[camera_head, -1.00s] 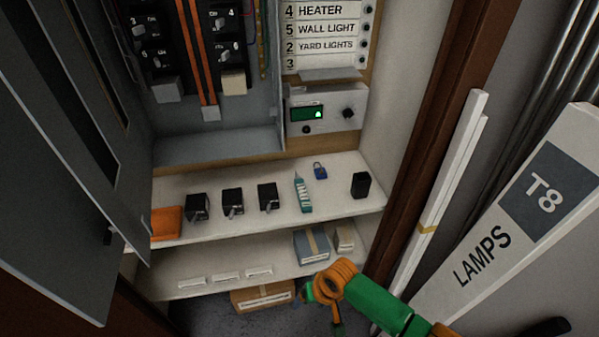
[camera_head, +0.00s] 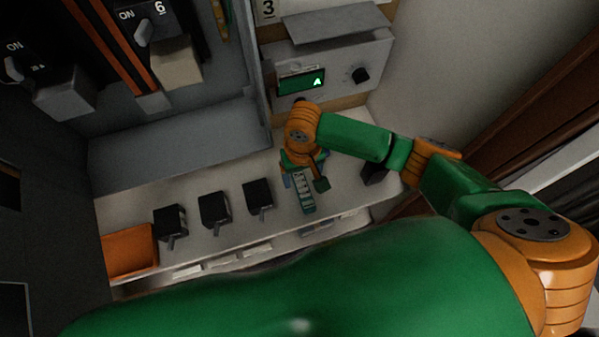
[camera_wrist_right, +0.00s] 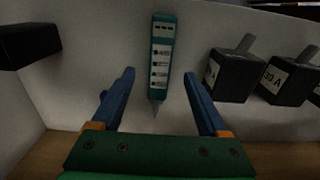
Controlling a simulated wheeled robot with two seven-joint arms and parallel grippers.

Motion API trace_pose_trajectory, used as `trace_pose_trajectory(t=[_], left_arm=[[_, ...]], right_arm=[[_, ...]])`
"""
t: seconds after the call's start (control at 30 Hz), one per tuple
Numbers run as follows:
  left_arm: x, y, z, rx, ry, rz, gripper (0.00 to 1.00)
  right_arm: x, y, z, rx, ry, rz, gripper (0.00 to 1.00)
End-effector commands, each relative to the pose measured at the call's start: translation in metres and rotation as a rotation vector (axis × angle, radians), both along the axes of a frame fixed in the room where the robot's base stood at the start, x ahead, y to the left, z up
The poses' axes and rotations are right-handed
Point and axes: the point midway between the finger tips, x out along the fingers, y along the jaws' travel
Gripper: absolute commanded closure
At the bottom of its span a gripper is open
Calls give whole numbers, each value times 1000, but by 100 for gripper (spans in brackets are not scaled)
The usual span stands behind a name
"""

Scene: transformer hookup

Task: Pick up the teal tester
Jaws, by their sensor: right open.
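The teal tester (camera_head: 304,192) lies on the upper white shelf, to the right of a row of black breakers. Its upper part is hidden behind my right gripper in the head view. In the right wrist view the whole tester (camera_wrist_right: 160,62) shows, with its pointed tip towards my gripper. My right gripper (camera_wrist_right: 158,82) is open, its two blue fingers apart on either side of the tester's tip end, with nothing held. In the head view my right gripper (camera_head: 303,178) hangs over the tester. My left gripper is not in view.
Black breakers (camera_head: 214,208) stand left of the tester, with an orange box (camera_head: 130,250) at the far left. A black block (camera_head: 374,173) stands to the right. A grey box with a green display (camera_head: 301,81) is on the wall behind. The lower shelf is mostly hidden.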

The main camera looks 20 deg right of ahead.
Motion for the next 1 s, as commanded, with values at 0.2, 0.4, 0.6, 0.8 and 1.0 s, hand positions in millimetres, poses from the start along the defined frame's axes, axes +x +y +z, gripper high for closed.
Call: trace_pose_trajectory(t=[0.2,0.4,0.6,0.8,1.0], left_arm=[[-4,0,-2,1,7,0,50],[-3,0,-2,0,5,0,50],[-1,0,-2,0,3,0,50],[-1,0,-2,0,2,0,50],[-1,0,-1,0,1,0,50]], right_arm=[[-2,-1,-42,-1,1,-1,22],[-2,0,-49,0,-1,1,22],[-2,0,-49,0,-1,1,55],[-2,0,-49,0,-2,1,100],[-2,0,-48,0,-2,1,100]])
